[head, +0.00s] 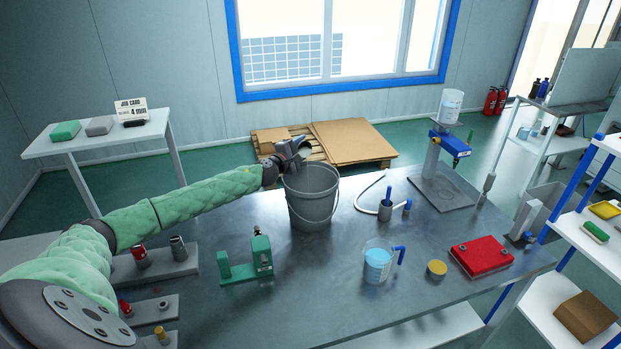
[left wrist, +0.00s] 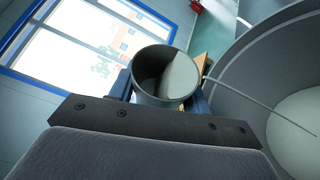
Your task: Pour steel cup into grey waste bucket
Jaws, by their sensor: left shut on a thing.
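The grey waste bucket (head: 312,203) stands upright on the metal bench, its wire handle hanging at the front. It also fills the right side of the left wrist view (left wrist: 245,75). My left gripper (head: 288,152) is shut on the steel cup (head: 302,154), at the bucket's far left rim and a little above it. In the left wrist view the cup (left wrist: 150,97) sits between the fingers with its round mouth toward the camera. The cup looks tilted. Its inside is part dark, part pale; I cannot tell whether it holds anything. No stream shows. My right gripper is not in view.
A press stand (head: 440,165) is at back right. The front middle is clear.

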